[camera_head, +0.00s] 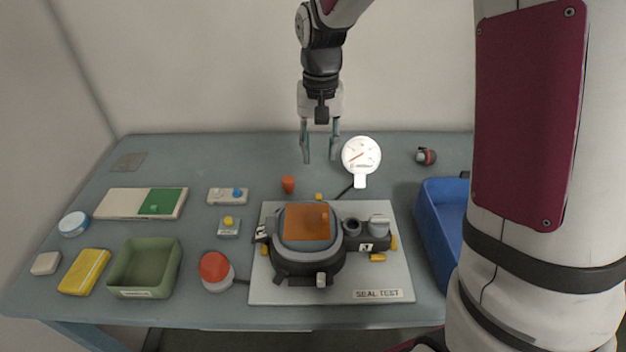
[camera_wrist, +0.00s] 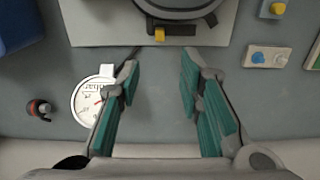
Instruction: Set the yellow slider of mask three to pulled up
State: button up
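A dark round mask (camera_head: 307,262) with an orange front lies on the grey SEAL TEST board (camera_head: 350,290). I cannot read a number three on it. Several small yellow parts sit around the mask; one yellow piece (camera_head: 319,197) is at its far edge and also shows in the wrist view (camera_wrist: 160,35). Others are a left yellow piece (camera_head: 264,250) and a right yellow piece (camera_head: 378,257). I cannot tell which is the slider. My gripper (camera_head: 320,158) is open and empty above the far part of the table, beyond the mask. Its fingers (camera_wrist: 160,68) touch nothing.
A white dial gauge (camera_head: 361,155) stands right of my gripper. An orange knob (camera_head: 288,184) is just left of it. A blue crate (camera_head: 440,246) is at right. A red button (camera_head: 215,268) and green tray (camera_head: 124,289) are at left. The table's far middle is mostly clear.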

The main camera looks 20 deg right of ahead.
aim_at(318, 195)
notch_tip(318, 195, down, 14)
jog(key=shift+r, duration=0.25)
dwell(0.3)
grip_shut()
